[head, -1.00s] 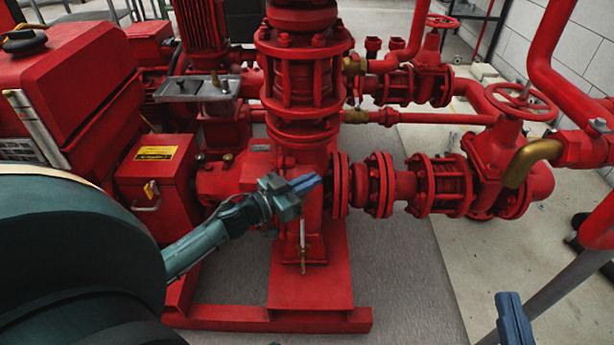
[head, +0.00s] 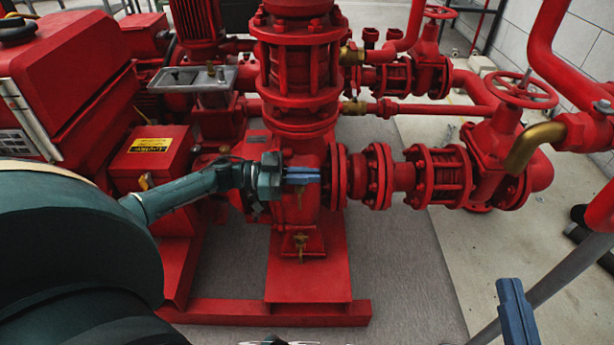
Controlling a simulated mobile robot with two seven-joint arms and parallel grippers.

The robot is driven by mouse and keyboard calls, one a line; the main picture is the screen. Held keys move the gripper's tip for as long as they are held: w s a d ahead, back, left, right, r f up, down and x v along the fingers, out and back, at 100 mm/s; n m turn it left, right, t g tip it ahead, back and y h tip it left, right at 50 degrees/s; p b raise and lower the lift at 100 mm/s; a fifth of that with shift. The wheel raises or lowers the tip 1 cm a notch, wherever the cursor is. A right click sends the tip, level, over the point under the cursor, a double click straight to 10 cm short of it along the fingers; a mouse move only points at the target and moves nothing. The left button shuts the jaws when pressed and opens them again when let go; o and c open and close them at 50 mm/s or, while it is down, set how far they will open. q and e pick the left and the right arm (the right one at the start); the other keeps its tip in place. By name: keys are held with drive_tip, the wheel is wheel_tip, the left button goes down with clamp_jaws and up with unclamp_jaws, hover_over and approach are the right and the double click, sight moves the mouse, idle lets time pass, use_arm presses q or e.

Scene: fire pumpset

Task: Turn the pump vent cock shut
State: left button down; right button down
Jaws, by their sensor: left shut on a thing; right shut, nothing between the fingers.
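The red pump casing (head: 311,212) stands in the middle of the head view. My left gripper (head: 302,175) lies level across the front of the casing, its blue fingers pointing right. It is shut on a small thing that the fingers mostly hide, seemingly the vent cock. A thin pale piece (head: 300,198) shows just below the fingers; I cannot tell if it is the cock's lever. A small brass fitting (head: 300,241) sits lower on the casing foot. My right gripper (head: 517,310) is at the lower right, shut and empty, away from the pump.
A flanged red pipe run (head: 440,178) leads right to a gate valve with a red handwheel (head: 521,90). A yellow-labelled red box (head: 150,160) stands left of the pump. The red base frame (head: 270,312) lies below. Grey floor (head: 395,265) to the right is clear.

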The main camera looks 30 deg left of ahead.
idle(0.4)
use_arm(q)
drive_tip(key=c, duration=1.6)
unclamp_jaws()
drive_tip(key=shift+w+d, duration=0.1)
drive_tip(key=p+v, duration=0.2)
drive_tip(key=v, duration=1.1)
drive_tip(key=shift+f, duration=0.1)
